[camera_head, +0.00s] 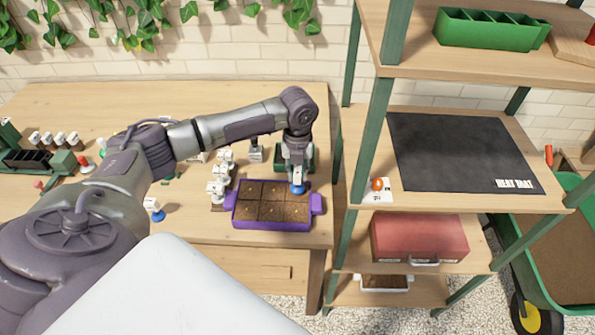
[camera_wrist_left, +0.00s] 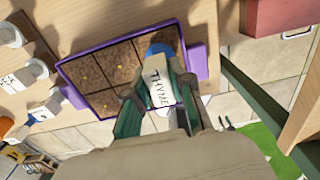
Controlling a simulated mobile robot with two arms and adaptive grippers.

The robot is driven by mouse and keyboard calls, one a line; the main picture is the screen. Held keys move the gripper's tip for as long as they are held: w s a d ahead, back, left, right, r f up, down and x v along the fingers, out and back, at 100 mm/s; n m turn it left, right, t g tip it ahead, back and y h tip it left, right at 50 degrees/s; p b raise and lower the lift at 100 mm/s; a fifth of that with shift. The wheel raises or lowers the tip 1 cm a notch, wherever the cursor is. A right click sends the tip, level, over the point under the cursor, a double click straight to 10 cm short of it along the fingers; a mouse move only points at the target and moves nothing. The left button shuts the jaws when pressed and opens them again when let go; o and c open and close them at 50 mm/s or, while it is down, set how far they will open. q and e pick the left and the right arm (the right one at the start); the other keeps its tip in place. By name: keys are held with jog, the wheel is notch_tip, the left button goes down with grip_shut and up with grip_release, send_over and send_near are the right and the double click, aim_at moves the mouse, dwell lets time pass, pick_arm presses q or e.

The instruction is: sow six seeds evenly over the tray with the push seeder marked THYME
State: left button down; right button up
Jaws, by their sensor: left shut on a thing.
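My left gripper (camera_head: 297,172) is shut on the push seeder, whose blue end (camera_head: 298,188) shows below the fingers at the tray's back right cell. In the left wrist view, the fingers (camera_wrist_left: 157,112) hold a white body marked THYME (camera_wrist_left: 157,88), with the blue end (camera_wrist_left: 160,49) over the tray. Whether it touches the soil cannot be told. The purple tray (camera_head: 270,225) has six square cells of brown soil and a handle at each end; one handle (camera_wrist_left: 196,62) shows in the left wrist view. Small pale specks show in some cells. My right gripper is out of view.
A green container (camera_head: 308,158) is behind the tray. A shelf rack with a black heat mat (camera_head: 455,150) stands right of the bench.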

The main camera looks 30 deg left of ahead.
pick_arm(q)
jog(key=shift+f, duration=0.55)
jog(key=shift+f, duration=0.1)
dwell(1.8)
jog(key=shift+p, duration=0.3)
notch_tip(320, 180, up, 3)
jog(key=p, duration=0.3)
jog(key=shift+p, duration=0.35)
